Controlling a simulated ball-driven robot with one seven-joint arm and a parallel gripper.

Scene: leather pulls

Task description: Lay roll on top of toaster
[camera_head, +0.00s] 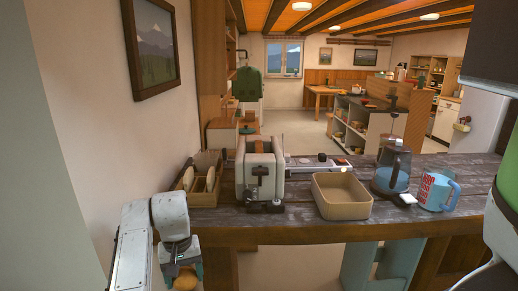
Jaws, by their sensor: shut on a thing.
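The toaster (243,180) is a pale, boxy appliance with dark fittings on its near face. It stands upright on the dark wooden counter, left of the middle of the view. My gripper (184,270) is at the bottom left, in front of the counter's near edge, and points down. Its teal fingers are shut on the roll (186,281), a small brown piece partly cut off by the lower picture edge. The gripper and roll are left of the toaster, nearer to me and lower in the picture, apart from it.
A wooden rack with round slices (207,183) stands left of the toaster. A tan bin (342,198), a glass kettle (392,172) and a blue mug with red lettering (436,192) stand to the right. A wall with a framed picture (153,42) bounds the left.

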